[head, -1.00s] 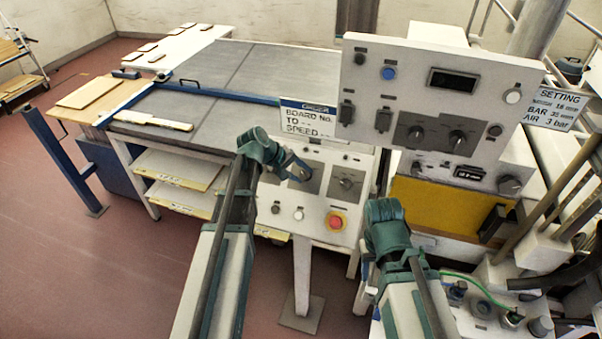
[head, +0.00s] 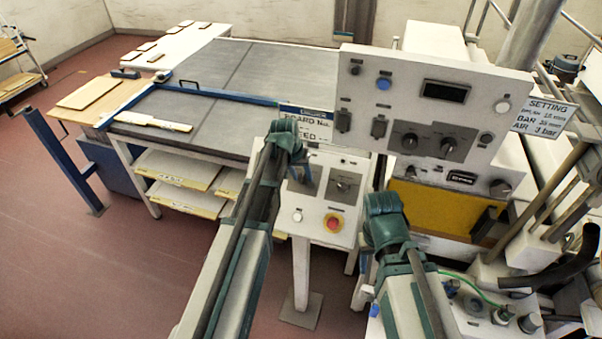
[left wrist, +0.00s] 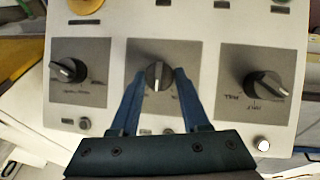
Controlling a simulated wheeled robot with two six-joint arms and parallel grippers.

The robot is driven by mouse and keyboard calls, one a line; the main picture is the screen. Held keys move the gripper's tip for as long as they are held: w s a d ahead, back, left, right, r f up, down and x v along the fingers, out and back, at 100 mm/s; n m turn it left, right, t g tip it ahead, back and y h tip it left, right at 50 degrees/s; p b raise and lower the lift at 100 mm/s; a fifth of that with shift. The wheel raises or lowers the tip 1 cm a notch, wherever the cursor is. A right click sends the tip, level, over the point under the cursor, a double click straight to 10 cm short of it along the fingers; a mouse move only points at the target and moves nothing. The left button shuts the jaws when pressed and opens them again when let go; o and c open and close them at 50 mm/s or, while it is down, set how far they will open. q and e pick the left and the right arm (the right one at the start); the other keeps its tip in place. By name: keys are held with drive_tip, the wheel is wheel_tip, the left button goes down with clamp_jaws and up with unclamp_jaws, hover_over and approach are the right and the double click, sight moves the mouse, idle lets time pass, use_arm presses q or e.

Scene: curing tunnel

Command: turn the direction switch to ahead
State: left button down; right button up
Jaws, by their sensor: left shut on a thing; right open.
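The low sloped control panel (head: 312,228) has a row of rotary switches on grey plates. In the left wrist view, the middle black switch (left wrist: 158,75) stands between the fingers of my left gripper (left wrist: 160,85), which is shut on it. The switch's white pointer line is roughly upright in that view, and its label is too small to read. In the head view my left gripper (head: 304,181) reaches down onto the panel and hides this switch. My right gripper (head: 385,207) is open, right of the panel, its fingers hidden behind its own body.
Neighbouring switches show at left (left wrist: 68,70) and right (left wrist: 262,85) in the wrist view. A red emergency stop (head: 333,223) sits on the panel's lower right. A taller control box (head: 430,110) stands behind. A grey-topped conveyor table (head: 240,70) lies to the back left.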

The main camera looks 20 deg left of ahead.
use_arm(q)
drive_tip(key=m+y, duration=0.2)
drive_tip(key=m, duration=0.1)
drive_tip(key=shift+s+d, duration=0.1)
drive_tip(key=shift+d, duration=0.15)
drive_tip(key=shift+d+m+y+b, duration=0.15)
drive_tip(key=shift+m+y+b, duration=0.25)
drive_tip(key=shift+m+y, duration=1.05)
drive_tip(key=shift+m+h, duration=0.25)
drive_tip(key=shift+m, duration=0.3)
drive_tip(key=shift+c, duration=1.9)
unclamp_jaws()
drive_tip(key=shift+t, duration=0.3)
drive_tip(key=shift+r, duration=0.1)
drive_tip(key=p+v, duration=1.2)
drive_tip(key=v, duration=0.1)
drive_tip(key=shift+r+p, duration=0.3)
drive_tip(key=shift+p, duration=0.1)
